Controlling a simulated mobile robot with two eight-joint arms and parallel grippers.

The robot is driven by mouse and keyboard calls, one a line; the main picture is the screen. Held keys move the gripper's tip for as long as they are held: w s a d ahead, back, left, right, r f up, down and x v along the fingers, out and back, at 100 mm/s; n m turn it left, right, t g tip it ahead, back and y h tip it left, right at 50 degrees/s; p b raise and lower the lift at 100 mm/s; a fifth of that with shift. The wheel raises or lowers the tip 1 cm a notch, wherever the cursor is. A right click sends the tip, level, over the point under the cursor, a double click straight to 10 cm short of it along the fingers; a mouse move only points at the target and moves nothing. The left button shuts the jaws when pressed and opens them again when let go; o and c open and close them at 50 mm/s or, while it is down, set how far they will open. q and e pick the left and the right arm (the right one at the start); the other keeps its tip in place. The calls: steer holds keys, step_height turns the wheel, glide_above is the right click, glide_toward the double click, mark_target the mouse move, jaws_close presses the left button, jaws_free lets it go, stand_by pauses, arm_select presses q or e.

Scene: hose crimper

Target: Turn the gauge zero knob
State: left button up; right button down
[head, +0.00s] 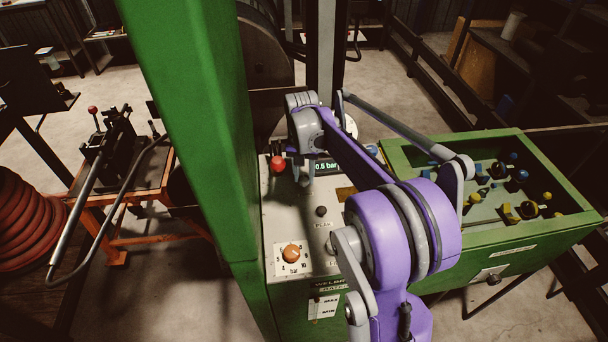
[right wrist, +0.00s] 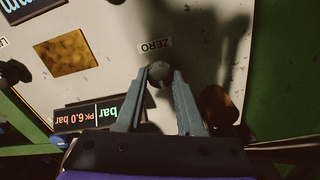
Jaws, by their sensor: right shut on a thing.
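The gauge zero knob (right wrist: 159,74) is a small dark round knob on the pale panel (right wrist: 205,35), beside a ZERO label (right wrist: 155,46) that reads upside down in the right wrist view. My right gripper's grey fingers (right wrist: 160,82) are closed on it, one on each side. In the head view my right gripper (head: 305,178) points down at the panel near the display (head: 326,167), which reads about 0.5 bar, partly covered by my purple arm. The knob is hidden there. My left gripper is not in view.
A red knob (head: 278,163) stands left of the gripper. A dark knob (head: 321,211) and an orange dial (head: 291,253) are nearer on the panel. A green post (head: 190,100) rises at left. A green tray of fittings (head: 548,232) is at right.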

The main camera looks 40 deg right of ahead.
mark_target(303, 178)
steer(key=n, duration=0.4)
steer(key=c, duration=0.5)
jaws_free()
steer(key=shift+r, duration=0.1)
step_height(303, 178, up, 11)
steer(key=shift+w+a+f, duration=0.1)
steer(key=shift+a+f, duration=0.05)
steer(key=shift+f, duration=0.1)
stand_by(0.4)
